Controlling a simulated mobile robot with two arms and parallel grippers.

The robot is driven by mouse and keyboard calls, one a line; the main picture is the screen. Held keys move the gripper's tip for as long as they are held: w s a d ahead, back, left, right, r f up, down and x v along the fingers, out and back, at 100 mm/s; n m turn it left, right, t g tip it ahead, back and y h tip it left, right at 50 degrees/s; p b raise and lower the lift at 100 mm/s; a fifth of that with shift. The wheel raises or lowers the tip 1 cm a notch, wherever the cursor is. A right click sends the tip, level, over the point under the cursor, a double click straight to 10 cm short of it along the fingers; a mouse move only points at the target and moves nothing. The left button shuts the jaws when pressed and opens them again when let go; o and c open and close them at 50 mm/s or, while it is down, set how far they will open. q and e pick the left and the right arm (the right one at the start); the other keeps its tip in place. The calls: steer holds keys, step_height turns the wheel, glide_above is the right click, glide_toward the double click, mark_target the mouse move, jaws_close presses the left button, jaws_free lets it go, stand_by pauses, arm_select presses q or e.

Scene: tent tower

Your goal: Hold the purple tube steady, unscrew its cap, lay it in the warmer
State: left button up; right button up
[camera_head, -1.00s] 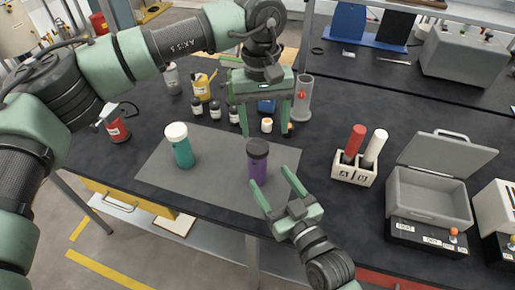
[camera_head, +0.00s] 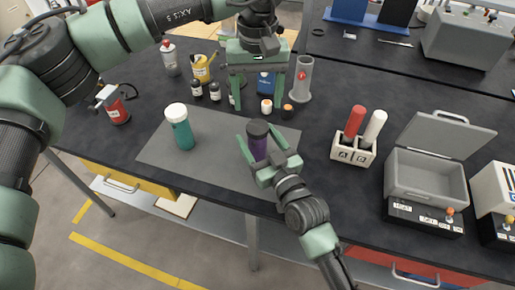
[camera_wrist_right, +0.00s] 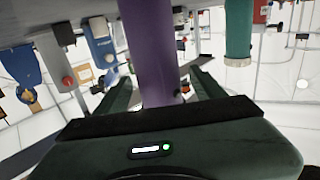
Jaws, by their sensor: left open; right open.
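The purple tube (camera_head: 257,148) with its dark cap (camera_head: 257,129) stands upright on the grey mat. My right gripper (camera_head: 268,146) is open, with its fingers on either side of the tube. In the right wrist view the purple tube (camera_wrist_right: 150,50) rises between the open fingers (camera_wrist_right: 158,88); whether they touch it I cannot tell. My left gripper (camera_head: 256,92) is open and empty, pointing down above the table behind the mat. The warmer (camera_head: 428,178) is a grey box with its lid raised, at the right.
A teal tube with a white cap (camera_head: 179,128) stands on the mat (camera_head: 215,172) to the left. A white rack (camera_head: 352,152) holds a red and a white tube. Several small bottles (camera_head: 214,91) and a grey cylinder (camera_head: 302,78) stand behind the mat.

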mark_target(257, 126)
steer(key=shift+c, duration=0.3)
arm_select(q)
steer(key=shift+w, duration=0.1)
arm_select(e)
jaws_close()
arm_select(q)
steer(key=m, duration=0.5)
steer(key=shift+f, duration=0.1)
steer(key=m, duration=0.3)
steer(key=shift+m, duration=0.3)
steer(key=shift+f, duration=0.2)
steer(key=shift+m, duration=0.3)
step_height(257, 126, down, 8)
steer(key=shift+r, duration=0.25)
steer(key=shift+c, duration=0.4)
